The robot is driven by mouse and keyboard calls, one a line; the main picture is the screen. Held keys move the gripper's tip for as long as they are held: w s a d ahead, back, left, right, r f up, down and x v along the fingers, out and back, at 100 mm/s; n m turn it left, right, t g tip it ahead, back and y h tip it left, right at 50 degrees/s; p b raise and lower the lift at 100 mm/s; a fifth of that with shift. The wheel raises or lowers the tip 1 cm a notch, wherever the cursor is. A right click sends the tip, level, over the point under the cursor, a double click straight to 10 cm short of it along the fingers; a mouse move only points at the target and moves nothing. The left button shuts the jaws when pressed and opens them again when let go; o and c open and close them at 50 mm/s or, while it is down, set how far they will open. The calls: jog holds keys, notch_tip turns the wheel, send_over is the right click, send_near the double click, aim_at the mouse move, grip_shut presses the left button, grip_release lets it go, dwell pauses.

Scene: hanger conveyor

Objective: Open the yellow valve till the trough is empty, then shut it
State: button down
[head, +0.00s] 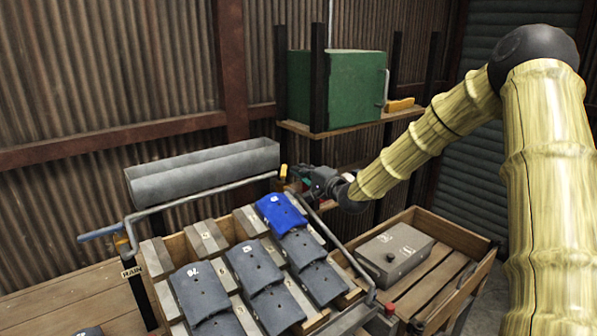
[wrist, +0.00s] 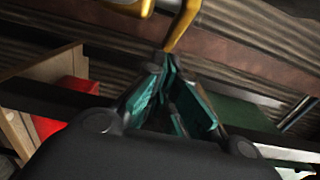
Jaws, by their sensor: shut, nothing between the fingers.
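The grey trough (head: 200,178) is mounted in front of the corrugated wall. Its inside is too dim to tell whether it holds water. The small yellow valve (head: 283,171) is at the trough's right end. In the wrist view, a bent yellow handle (wrist: 182,28) hangs down from the top edge. My gripper (head: 298,181) is by the valve, just right of the trough's end. In the wrist view its teal fingers (wrist: 167,66) close to a point at the handle's lower end. I cannot tell whether they touch it. Nothing is between the fingers.
A sloped rack with grey tiles (head: 252,263) and one blue tile (head: 281,213) stands below the trough. A grey box (head: 395,254) sits in a wooden crate at right. A green cabinet (head: 336,88) stands on a shelf behind.

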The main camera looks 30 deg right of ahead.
jog(key=s+d, duration=0.2)
jog(key=s, duration=0.8)
jog(key=shift+s, duration=0.35)
